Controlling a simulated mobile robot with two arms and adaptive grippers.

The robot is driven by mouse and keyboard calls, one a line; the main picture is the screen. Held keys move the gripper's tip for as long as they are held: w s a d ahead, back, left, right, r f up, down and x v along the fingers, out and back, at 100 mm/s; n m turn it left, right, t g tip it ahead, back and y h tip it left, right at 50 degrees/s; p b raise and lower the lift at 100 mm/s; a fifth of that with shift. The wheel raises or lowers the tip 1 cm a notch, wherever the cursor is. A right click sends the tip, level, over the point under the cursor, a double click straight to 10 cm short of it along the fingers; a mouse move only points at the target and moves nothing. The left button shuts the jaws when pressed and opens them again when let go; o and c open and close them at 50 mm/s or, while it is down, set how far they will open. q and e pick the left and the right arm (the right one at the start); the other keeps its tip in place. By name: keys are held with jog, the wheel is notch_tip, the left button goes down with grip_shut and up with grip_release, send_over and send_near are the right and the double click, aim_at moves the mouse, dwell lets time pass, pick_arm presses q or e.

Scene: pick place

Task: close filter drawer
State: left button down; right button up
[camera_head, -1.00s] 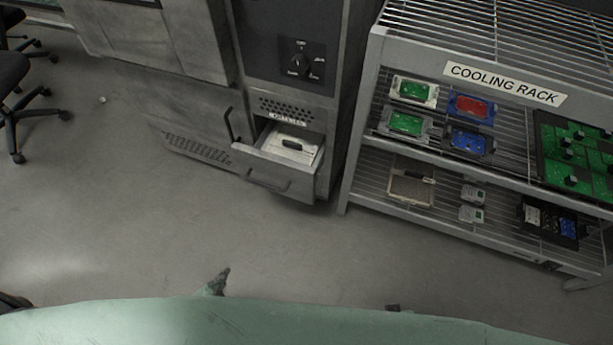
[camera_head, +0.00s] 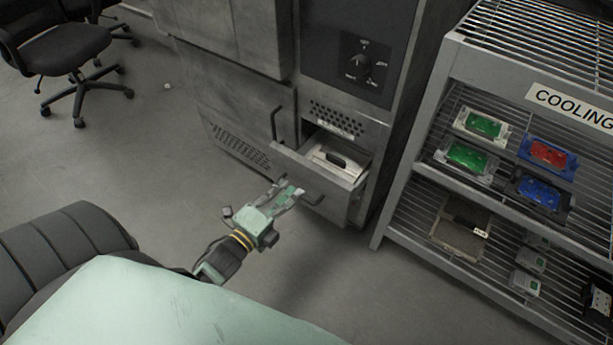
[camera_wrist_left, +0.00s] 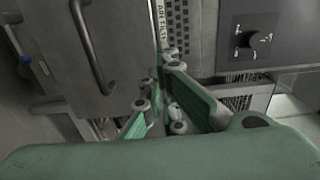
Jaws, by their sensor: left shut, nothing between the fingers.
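The filter drawer (camera_head: 346,203) stands pulled out from the lower front of the grey machine. A pale filter with a dark handle (camera_head: 335,160) lies inside it. My left gripper (camera_head: 291,191) is shut and empty, close to the left part of the drawer's front in the head view. I cannot tell whether it touches the drawer. In the left wrist view the green fingers (camera_wrist_left: 165,105) are in front of the machine, near the label strip and the perforated vent. My right gripper is not in view.
The machine (camera_head: 250,60) has a door with a dark vertical handle (camera_head: 275,125) left of the drawer. A cooling rack (camera_head: 400,190) with several coloured parts stands to the right. Office chairs (camera_head: 60,50) are at the upper left. The floor before the machine is clear.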

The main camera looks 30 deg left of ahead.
pick_arm(q)
jog(key=w, duration=0.5)
jog(key=w+b, duration=0.1)
jog(key=w, duration=0.1)
jog(key=shift+w+d, duration=0.2)
jog(key=shift+d, duration=0.1)
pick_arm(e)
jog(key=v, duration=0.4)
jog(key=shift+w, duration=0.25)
